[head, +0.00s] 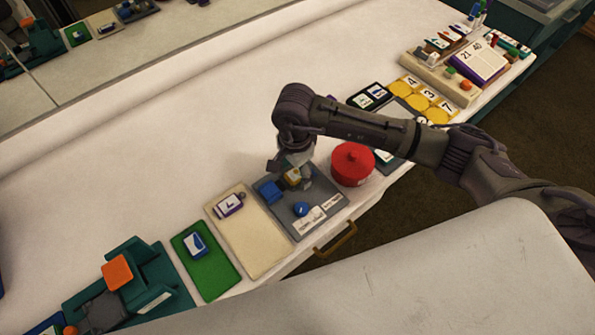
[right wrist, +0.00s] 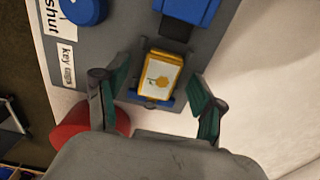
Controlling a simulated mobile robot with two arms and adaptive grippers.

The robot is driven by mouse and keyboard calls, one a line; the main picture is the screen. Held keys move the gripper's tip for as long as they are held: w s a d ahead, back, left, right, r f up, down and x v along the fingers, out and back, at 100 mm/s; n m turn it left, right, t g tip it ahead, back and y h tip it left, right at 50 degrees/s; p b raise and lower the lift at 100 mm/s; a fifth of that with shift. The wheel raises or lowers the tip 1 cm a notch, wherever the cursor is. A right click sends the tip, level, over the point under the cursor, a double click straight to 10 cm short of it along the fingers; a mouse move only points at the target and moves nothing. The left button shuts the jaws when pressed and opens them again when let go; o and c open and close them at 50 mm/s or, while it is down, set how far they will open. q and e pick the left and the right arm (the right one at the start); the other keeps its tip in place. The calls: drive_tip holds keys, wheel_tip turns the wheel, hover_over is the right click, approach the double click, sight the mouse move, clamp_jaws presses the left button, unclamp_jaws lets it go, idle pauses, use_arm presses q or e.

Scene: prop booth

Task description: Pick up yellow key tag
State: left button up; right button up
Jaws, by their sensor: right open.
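The yellow key tag (head: 292,177) stands on a grey tray (head: 272,222), partly hidden under my right gripper (head: 293,166) in the head view. In the right wrist view the yellow key tag (right wrist: 162,76) is a yellow-edged block with a pale face bearing a yellow picture, in a dark blue holder (right wrist: 146,100). My right gripper (right wrist: 159,88) is open, with one green-padded finger on each side of the tag and visible gaps between. Whether the fingertips reach down beside it I cannot tell. My left gripper is not in view.
On the same tray are a blue block (head: 269,191), a round blue piece (head: 301,209) and white labels (head: 311,221). A red lidded pot (head: 352,166) stands close on the right. A cream tray (head: 252,240) and green tray (head: 209,268) lie left. The counter behind is clear.

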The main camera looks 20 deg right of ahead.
drive_tip(key=c, duration=1.1)
drive_tip(key=shift+r, duration=0.15)
